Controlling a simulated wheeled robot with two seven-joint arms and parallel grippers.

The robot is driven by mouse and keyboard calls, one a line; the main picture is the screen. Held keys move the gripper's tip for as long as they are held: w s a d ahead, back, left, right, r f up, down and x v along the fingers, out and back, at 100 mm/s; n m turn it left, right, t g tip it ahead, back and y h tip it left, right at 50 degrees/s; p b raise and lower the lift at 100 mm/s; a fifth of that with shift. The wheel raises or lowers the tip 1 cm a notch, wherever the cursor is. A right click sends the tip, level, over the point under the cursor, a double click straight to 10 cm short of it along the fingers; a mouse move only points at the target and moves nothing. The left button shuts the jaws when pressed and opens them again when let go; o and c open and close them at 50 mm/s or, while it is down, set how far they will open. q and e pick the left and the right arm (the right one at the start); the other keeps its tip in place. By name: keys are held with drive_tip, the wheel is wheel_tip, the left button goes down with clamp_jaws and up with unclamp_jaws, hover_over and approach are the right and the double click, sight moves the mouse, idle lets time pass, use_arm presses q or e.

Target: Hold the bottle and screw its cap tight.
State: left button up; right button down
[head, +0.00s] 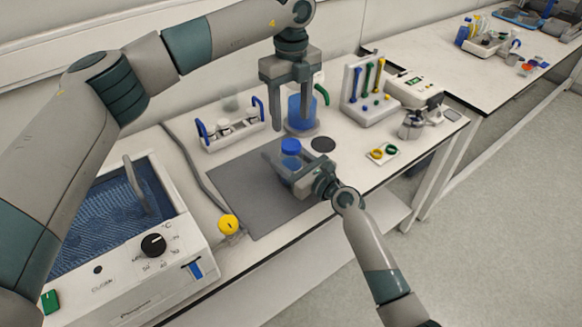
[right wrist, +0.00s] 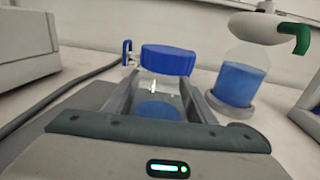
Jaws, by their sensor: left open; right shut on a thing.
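A clear glass bottle (right wrist: 157,92) with a blue cap (head: 290,146) stands upright above the grey mat (head: 240,190). The cap also shows in the right wrist view (right wrist: 168,60) and sits on the bottle's neck; I cannot tell how tight it is. My right gripper (head: 285,170) is shut on the bottle's body from the front right, with a finger on each side, below the cap. My left gripper (head: 290,115) is open, pointing down, above and behind the cap, and apart from it. Its fingers partly hide a flask of blue liquid behind.
The flask of blue liquid (right wrist: 240,75) stands close behind the bottle. A water bath (head: 125,245) is at the left, with a yellow knob (head: 228,224) near it. A rack with blue handles (head: 232,130) and a tool stand (head: 365,95) are at the back.

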sight(291, 144)
use_arm(q)
drive_tip(key=shift+f, duration=0.1)
drive_tip(key=shift+f, duration=3.95)
drive_tip(key=c, duration=1.1)
